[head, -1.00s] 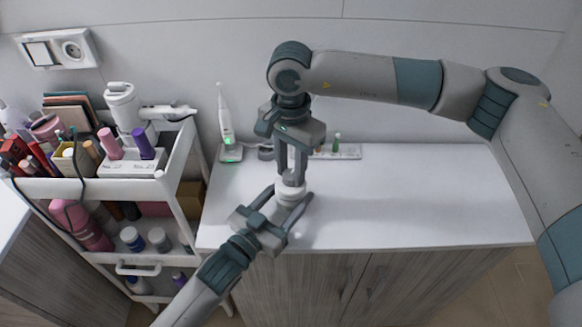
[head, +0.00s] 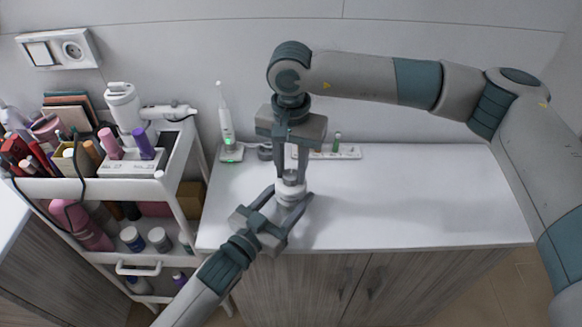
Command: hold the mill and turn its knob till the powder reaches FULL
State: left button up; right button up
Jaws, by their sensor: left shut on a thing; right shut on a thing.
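The mill (head: 291,191) is a small white cylinder standing on the white counter, with a grey knob (head: 290,176) on top. My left gripper (head: 292,196) comes in from the front left and is shut around the white body. My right gripper (head: 291,174) points straight down from above and is shut on the knob. The fingers hide part of the mill. The powder level and any FULL mark are too small to make out.
A white cart (head: 92,188) full of cosmetics stands at the left. An electric toothbrush (head: 227,125) on its charger and a white tray (head: 348,152) with small items stand at the back of the counter (head: 430,195). The counter's right side is clear.

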aim_at(291, 174)
jog(key=o, duration=1.1)
jog(key=shift+c, duration=0.2)
jog(key=shift+r, duration=0.15)
notch_tip(291, 174, up, 12)
jog(key=shift+w, duration=0.1)
